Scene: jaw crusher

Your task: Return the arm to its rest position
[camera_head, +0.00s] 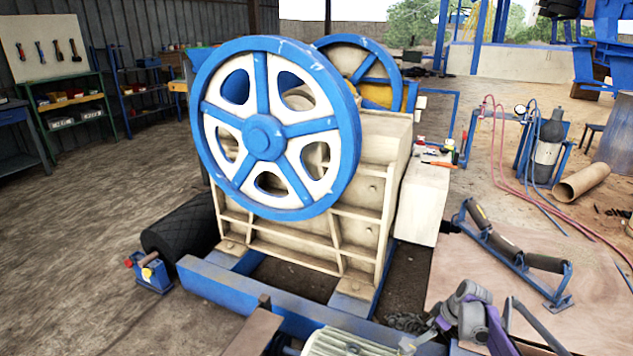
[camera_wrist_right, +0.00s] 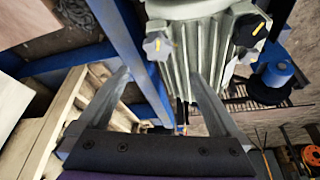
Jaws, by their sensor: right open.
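My right gripper (camera_head: 428,335) is at the bottom of the head view, right of the pale ribbed motor (camera_head: 345,344). Its purple and grey wrist is behind it. In the right wrist view the two grey fingers of the gripper (camera_wrist_right: 160,76) stand wide apart with nothing held between them. I cannot tell the exact gap between fingers and motor. My left gripper is not in view.
The jaw crusher with its blue and white flywheel (camera_head: 265,138) fills the middle, on a blue frame (camera_head: 235,297). A roller set (camera_head: 515,250) lies on the right. A gas cylinder (camera_head: 548,150) stands behind it. The floor at left (camera_head: 75,240) is clear.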

